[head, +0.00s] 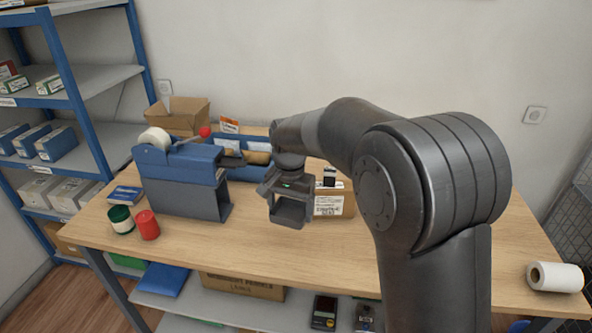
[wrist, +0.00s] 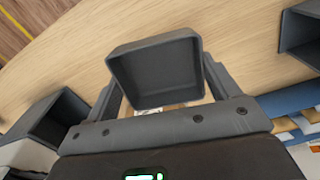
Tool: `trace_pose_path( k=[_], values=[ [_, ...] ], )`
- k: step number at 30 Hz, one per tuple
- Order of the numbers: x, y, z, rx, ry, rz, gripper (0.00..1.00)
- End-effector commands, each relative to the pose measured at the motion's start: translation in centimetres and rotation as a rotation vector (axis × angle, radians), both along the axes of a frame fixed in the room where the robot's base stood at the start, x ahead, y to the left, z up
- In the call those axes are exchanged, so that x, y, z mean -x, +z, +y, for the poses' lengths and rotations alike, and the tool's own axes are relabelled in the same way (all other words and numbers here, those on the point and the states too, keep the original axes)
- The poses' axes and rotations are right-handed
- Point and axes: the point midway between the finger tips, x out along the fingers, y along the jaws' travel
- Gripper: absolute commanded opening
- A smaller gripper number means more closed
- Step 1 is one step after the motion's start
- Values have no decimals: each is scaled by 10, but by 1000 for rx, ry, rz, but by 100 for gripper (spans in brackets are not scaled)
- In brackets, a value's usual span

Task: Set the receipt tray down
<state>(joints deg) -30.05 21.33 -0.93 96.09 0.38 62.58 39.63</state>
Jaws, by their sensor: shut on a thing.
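The receipt tray (wrist: 155,72) is a small dark grey square tray with raised walls. In the wrist view it sits between the two fingers of my gripper (wrist: 163,88), which is shut on it, and its inside looks empty. In the head view my gripper (head: 287,190) is over the middle of the wooden counter (head: 270,265), with the tray (head: 288,214) at its lower end. The tray is close above the counter or at it; I cannot tell if they touch.
A blue and grey tape dispenser (head: 185,180) stands to the left, with a green roll (head: 121,220) and a red roll (head: 148,226) before it. A cardboard box (head: 335,203) stands close right of my gripper. A white roll (head: 555,277) lies far right. The front middle is clear.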

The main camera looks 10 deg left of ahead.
Motion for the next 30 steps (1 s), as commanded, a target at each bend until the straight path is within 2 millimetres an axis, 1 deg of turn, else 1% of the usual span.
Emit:
trace_pose_path(
  k=[5,8,11,12,14,19,20,21,23,24,26,27,29,30],
  values=[
    [-3,9,-12,-1,21,-1,57],
    [-8,22,-33,-1,64,-3,57],
    [-13,44,-65,-1,131,-6,57],
    [-15,54,-80,-2,162,-6,57],
    [-16,71,-104,-2,208,-6,57],
    [-15,120,-178,-1,331,-7,57],
    [-14,129,-191,-1,351,-5,57],
    [-12,140,-210,-1,376,-6,57],
    [-8,156,-237,-1,409,-5,57],
    [-5,165,-254,-1,428,-4,57],
    [1,178,-278,-1,452,-5,57],
    [4,186,-293,0,464,-4,57],
    [10,196,-317,-1,477,-2,57],
    [14,202,-332,0,483,-4,57]
  ],
)
